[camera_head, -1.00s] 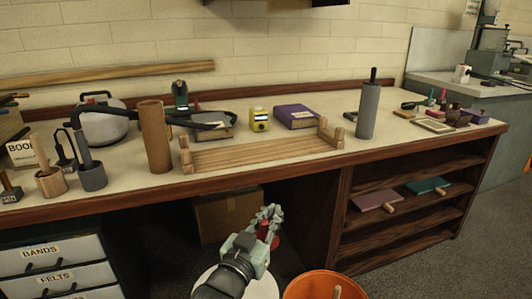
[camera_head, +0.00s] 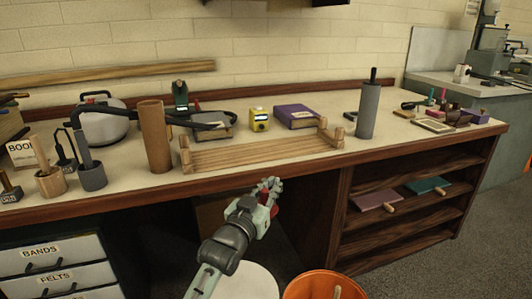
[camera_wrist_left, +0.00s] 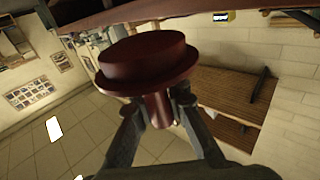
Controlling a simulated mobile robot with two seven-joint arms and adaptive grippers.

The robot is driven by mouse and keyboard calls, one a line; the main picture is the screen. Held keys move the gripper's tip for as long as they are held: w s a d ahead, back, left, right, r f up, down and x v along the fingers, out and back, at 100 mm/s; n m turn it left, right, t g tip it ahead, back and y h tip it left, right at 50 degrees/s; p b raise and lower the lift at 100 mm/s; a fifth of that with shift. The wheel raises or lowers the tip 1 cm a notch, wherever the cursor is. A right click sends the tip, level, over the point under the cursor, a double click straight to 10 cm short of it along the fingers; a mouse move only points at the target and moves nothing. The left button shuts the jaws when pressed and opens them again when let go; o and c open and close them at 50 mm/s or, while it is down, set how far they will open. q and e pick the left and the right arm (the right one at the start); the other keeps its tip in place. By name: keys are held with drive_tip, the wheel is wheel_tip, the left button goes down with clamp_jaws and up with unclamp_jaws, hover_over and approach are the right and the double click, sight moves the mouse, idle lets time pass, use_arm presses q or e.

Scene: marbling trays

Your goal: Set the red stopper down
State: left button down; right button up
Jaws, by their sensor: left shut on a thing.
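The red stopper shows large in the left wrist view (camera_wrist_left: 147,62), with a wide round head, a flange and a narrower stem. My left gripper (camera_wrist_left: 160,106) is shut on the stem, one finger on each side. In the head view, my left gripper (camera_head: 269,188) is just in front of the workbench's front edge, and a little red of the stopper (camera_head: 276,198) shows beside its fingers. Most of the stopper is hidden there by the gripper. My right gripper is not in view.
The workbench (camera_head: 120,205) carries a wooden rack (camera_head: 250,157), a cardboard tube (camera_head: 154,137), a grey roller (camera_head: 368,110), a purple box (camera_head: 296,116) and a yellow device (camera_head: 259,119). An orange bucket (camera_head: 325,282) stands below.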

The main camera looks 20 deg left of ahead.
use_arm(q)
drive_tip(key=w+a+r+b, duration=0.1)
drive_tip(key=w+a+r, duration=0.3)
drive_tip(key=w, duration=0.5)
drive_tip(key=w+a+r+b, duration=0.2)
drive_tip(key=w+a+r, duration=0.1)
drive_tip(key=w, duration=0.6)
drive_tip(key=w+a+r+b, duration=0.2)
drive_tip(key=w+a+r, duration=0.2)
drive_tip(key=w, duration=0.6)
drive_tip(key=shift+a+r, duration=0.3)
drive_tip(key=shift+a, duration=0.5)
idle(0.6)
drive_tip(key=shift+f+b, duration=1.15)
drive_tip(key=shift+f, duration=0.85)
